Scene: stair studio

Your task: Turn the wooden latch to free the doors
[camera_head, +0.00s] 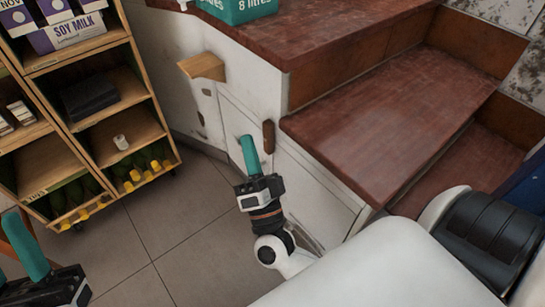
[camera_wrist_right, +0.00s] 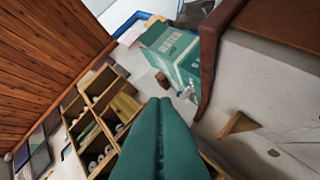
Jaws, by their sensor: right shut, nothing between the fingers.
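The wooden latch (camera_head: 268,136) is a small dark brown bar. It stands upright at the seam between the white doors (camera_head: 307,188) under the red-brown steps. My right gripper (camera_head: 245,138) is just left of the latch in the head view, its teal fingers shut and empty. I cannot tell whether they touch it; a narrow gap shows. The same shut fingers fill the lower middle of the right wrist view (camera_wrist_right: 158,102), where I cannot make out the latch. My left gripper (camera_head: 24,240) is at the lower left corner, partly cut off, its fingers apart.
A wooden shelf unit (camera_head: 90,140) with cartons and bottles stands at the left. A light wooden bracket (camera_head: 203,67) juts from the white wall above the doors. A green box (camera_head: 235,8) sits on the top step. The tiled floor (camera_head: 170,230) between is clear.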

